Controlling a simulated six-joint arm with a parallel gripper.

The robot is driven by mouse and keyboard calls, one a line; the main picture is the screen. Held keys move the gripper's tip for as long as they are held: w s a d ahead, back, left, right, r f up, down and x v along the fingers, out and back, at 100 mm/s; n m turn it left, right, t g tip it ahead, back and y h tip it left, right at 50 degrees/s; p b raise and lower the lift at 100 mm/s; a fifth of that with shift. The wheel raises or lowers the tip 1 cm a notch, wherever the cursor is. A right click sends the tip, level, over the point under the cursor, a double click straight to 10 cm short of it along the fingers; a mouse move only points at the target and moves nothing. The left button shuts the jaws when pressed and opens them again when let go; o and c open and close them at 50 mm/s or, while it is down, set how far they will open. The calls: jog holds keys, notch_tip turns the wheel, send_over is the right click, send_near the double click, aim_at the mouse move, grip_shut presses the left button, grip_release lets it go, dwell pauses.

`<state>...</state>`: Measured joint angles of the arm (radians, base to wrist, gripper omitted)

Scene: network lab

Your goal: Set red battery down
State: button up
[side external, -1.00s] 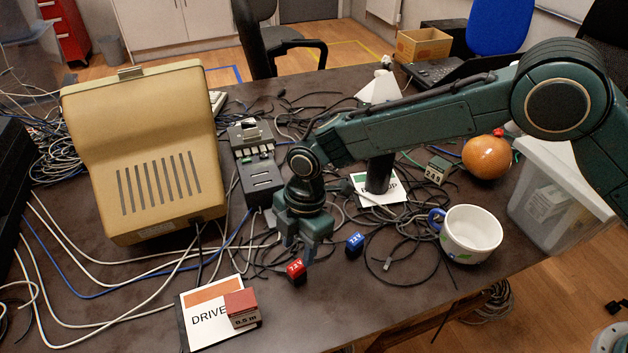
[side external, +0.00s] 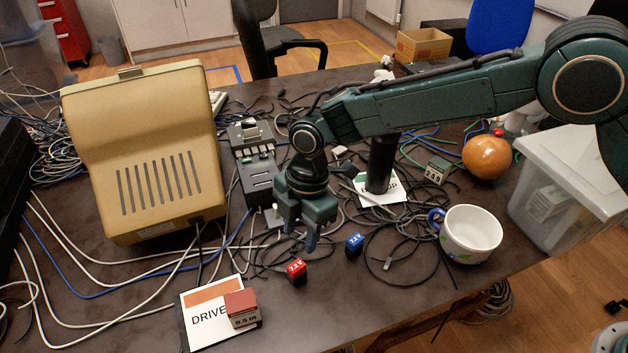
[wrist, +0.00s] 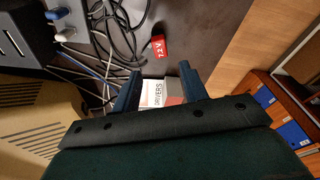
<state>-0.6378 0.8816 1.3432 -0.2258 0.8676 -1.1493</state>
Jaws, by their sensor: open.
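The red battery (side external: 296,268), a small block with a 7.2V label, rests on the dark table in front of the base of my arm. My gripper (side external: 296,243) is open and empty, with its fingertips a little above and behind the battery in the side view. In the wrist view my gripper (wrist: 158,80) shows two spread fingers with nothing between them. The red battery (wrist: 160,47) lies beyond the fingertips there, apart from both.
A blue battery (side external: 354,242) lies right of the red one. A card marked DRIVERS (side external: 205,322) carries a red-topped block (side external: 242,308) at front left. A white mug (side external: 470,233), an orange ball (side external: 487,157) and a clear bin (side external: 560,190) stand right. Loose cables (side external: 400,235) clutter the table.

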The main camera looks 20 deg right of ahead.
jog(key=s+d+r+m+t, duration=0.25)
jog(key=d+r+m, duration=0.25)
jog(key=d+r, duration=0.6)
jog(key=s+d+r+m+t, duration=0.1)
jog(key=s+d+r+m, duration=0.2)
jog(key=d+r+m, duration=0.55)
jog(key=s+d+r+m+t+h, duration=0.1)
jog(key=s+d+r+m, duration=0.3)
jog(key=s+d+m, duration=0.5)
jog(key=shift+s+d+r+t+h, duration=0.25)
jog(key=shift+s+d+t, duration=0.6)
jog(key=shift+s+d, duration=4.25)
jog(key=shift+s+a+f, duration=0.1)
jog(key=shift+s+a, duration=0.4)
jog(key=shift+a, duration=0.05)
